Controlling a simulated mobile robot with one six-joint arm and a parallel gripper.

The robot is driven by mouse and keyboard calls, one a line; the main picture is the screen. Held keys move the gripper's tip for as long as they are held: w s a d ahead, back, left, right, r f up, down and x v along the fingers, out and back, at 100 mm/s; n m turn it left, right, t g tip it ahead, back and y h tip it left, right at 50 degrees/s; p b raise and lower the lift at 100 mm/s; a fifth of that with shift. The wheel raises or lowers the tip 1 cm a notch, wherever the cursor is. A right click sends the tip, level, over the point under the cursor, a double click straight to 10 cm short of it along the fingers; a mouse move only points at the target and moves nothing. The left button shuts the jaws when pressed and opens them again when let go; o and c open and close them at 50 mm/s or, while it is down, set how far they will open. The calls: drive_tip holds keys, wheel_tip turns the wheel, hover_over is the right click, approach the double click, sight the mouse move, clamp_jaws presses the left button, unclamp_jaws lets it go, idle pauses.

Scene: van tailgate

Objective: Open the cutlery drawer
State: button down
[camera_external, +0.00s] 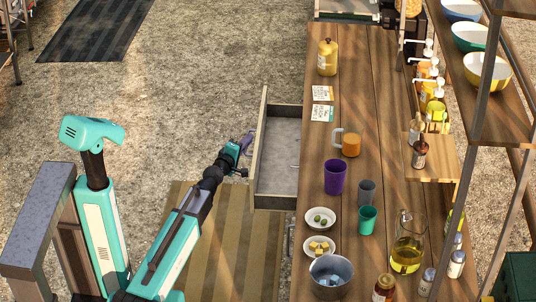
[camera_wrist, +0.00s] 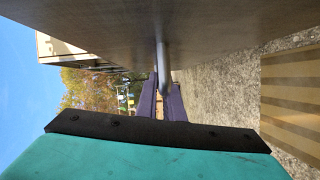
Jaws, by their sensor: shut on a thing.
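The cutlery drawer (camera_external: 259,145) stands pulled out from the left side of the wooden counter, its light grey inside showing from above. My gripper (camera_external: 247,142) is at the outer face of the drawer front. In the wrist view, its purple fingers (camera_wrist: 163,90) are shut on the drawer's silver bar handle (camera_wrist: 163,58), under the wooden front panel (camera_wrist: 90,28). The handle is hidden in the outside view. A few small marks or items show faintly on the drawer floor, too small to tell.
The wooden counter (camera_external: 343,68) carries a purple cup (camera_external: 335,177), an orange mug (camera_external: 350,145), small plates and a metal bucket (camera_external: 330,277). A striped mat (camera_external: 243,250) lies on the ground below the drawer.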

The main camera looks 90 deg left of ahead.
drive_tip(key=s+b, duration=0.9)
drive_tip(key=s, duration=0.8)
drive_tip(key=shift+s+b, duration=0.2)
drive_tip(key=shift+b, duration=0.2)
drive_tip(key=c, duration=1.9)
unclamp_jaws()
drive_tip(key=shift+d, duration=0.1)
drive_tip(key=f+b+v, duration=0.1)
drive_tip(key=b+v, duration=0.1)
drive_tip(key=v, duration=0.9)
drive_tip(key=shift+d+r+b, duration=0.2)
drive_tip(key=shift+r+b, duration=0.15)
